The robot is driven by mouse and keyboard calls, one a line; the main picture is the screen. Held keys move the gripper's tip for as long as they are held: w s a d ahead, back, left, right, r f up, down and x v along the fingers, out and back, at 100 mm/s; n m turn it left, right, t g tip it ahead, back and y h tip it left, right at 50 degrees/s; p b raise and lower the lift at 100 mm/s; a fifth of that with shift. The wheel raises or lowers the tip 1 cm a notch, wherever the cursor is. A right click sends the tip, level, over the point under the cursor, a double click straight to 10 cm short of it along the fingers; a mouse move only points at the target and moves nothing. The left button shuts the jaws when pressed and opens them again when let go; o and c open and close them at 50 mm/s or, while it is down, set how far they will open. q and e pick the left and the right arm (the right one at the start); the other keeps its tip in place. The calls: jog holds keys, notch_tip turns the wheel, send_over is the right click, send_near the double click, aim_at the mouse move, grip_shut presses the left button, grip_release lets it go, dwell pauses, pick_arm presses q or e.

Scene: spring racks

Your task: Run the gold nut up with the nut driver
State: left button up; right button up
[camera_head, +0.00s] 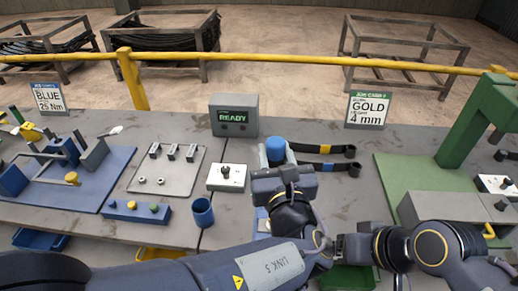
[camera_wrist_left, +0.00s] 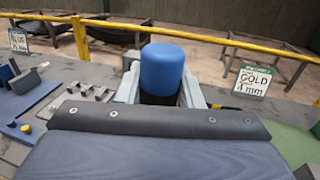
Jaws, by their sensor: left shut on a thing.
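My left gripper (camera_head: 277,168) is shut on a tool with a blue cylindrical top (camera_head: 275,149), likely the nut driver, near the middle of the bench. In the left wrist view the blue top (camera_wrist_left: 162,68) stands upright between the two pale fingers (camera_wrist_left: 160,92), with a dark part below it. The tool's lower end is hidden. I cannot make out a gold nut for certain. A card reading GOLD 4 mm (camera_head: 368,110) stands at the back right. My right arm comes in from the right; I cannot make out its gripper.
A green press-like frame (camera_head: 474,125) stands on a green mat (camera_head: 398,172) at right. A READY box (camera_head: 234,115), a white knob box (camera_head: 227,178) and dark straps (camera_head: 325,148) are near the tool. A blue cup (camera_head: 202,213) and blue mat (camera_head: 112,165) lie left.

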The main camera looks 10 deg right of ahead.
pick_arm(q)
jog(key=shift+s+d+r, duration=0.2)
jog(key=shift+d+r, duration=0.05)
jog(key=shift+d, duration=0.05)
jog(key=shift+a, duration=0.1)
jog(key=shift+f, duration=0.1)
jog(key=shift+f+b, duration=2.5)
jog(key=shift+f, duration=0.25)
